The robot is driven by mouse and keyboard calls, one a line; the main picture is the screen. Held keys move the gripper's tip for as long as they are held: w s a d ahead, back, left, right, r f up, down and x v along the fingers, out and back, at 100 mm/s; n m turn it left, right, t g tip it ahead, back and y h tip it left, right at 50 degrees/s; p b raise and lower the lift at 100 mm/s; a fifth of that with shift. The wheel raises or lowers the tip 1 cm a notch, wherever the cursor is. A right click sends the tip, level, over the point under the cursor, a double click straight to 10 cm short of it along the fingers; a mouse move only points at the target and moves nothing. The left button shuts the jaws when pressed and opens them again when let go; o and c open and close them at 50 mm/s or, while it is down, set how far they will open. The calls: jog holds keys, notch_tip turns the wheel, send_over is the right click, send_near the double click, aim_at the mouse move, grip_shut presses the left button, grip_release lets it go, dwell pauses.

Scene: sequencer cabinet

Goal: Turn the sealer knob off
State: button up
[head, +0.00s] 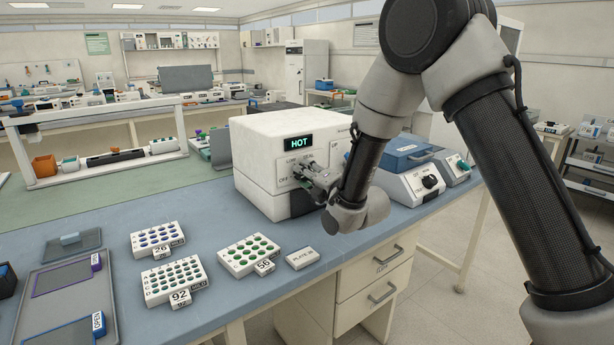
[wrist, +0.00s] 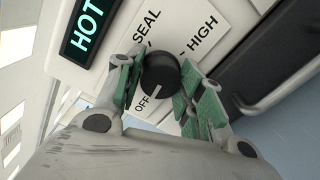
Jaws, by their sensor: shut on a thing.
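The sealer (head: 262,160) is a white box on the blue bench, with a lit display (head: 299,142) reading HOT. Its black round knob (wrist: 161,70) shows in the wrist view, on a white dial plate marked OFF, SEAL and HIGH. A pale pointer line on the knob faces toward the OFF label (wrist: 142,103). My gripper (wrist: 160,88) has its green-padded fingers on both sides of the knob and is shut on it. In the head view my gripper (head: 308,177) is at the sealer's front face and hides the knob.
Blue-lidded equipment (head: 402,153) and a white unit with a black knob (head: 429,182) stand right of the sealer. White tube racks (head: 249,254), a small white plate box (head: 302,258) and a grey tray (head: 66,297) lie on the bench's front left. Bare bench lies between them.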

jog(key=shift+f+n, duration=0.1)
jog(key=shift+n, duration=0.5)
jog(key=o, duration=1)
jog(key=shift+s, duration=0.1)
jog(key=v, duration=0.7)
jog(key=shift+s+d, duration=0.15)
jog(key=shift+s, duration=0.05)
